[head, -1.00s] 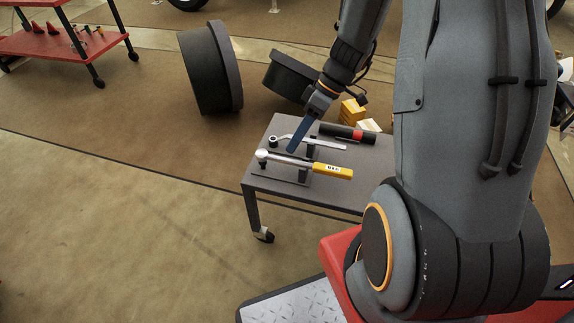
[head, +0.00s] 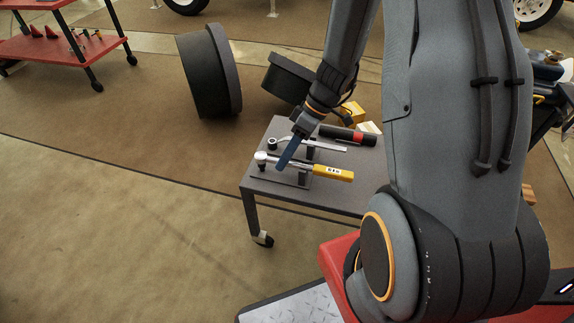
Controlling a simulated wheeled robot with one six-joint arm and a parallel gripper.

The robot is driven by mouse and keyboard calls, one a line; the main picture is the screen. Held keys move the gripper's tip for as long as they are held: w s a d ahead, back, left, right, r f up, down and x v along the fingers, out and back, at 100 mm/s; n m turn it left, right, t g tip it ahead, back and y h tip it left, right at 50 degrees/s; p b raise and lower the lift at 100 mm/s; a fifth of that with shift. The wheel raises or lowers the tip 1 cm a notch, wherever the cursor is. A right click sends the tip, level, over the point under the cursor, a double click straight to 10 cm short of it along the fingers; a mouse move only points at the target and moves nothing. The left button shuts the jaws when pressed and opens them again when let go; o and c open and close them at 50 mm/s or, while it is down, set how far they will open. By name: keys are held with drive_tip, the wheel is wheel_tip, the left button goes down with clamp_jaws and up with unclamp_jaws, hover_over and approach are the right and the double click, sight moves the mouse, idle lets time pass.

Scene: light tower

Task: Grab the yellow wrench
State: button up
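The yellow wrench (head: 333,172) lies on a grey wheeled table, raised on a dark stand. Its yellow handle points right and its silver round head is at the left. My gripper (head: 281,167), with blue fingers, points down and to the left, and its tip overlaps the silver shaft near the head in this view. Only one blue finger shape shows side-on, so I cannot tell if it is open or shut, or whether it touches the shaft.
The grey table (head: 262,183) also bears a silver wrench (head: 328,146) behind the yellow one and a black cylinder with a red band (head: 347,134). Black wheels (head: 205,75) stand behind. A red cart (head: 60,48) is at the far left. Open floor lies front left.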

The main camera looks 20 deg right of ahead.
drive_tip(key=shift+f, duration=0.2)
idle(0.3)
clamp_jaws()
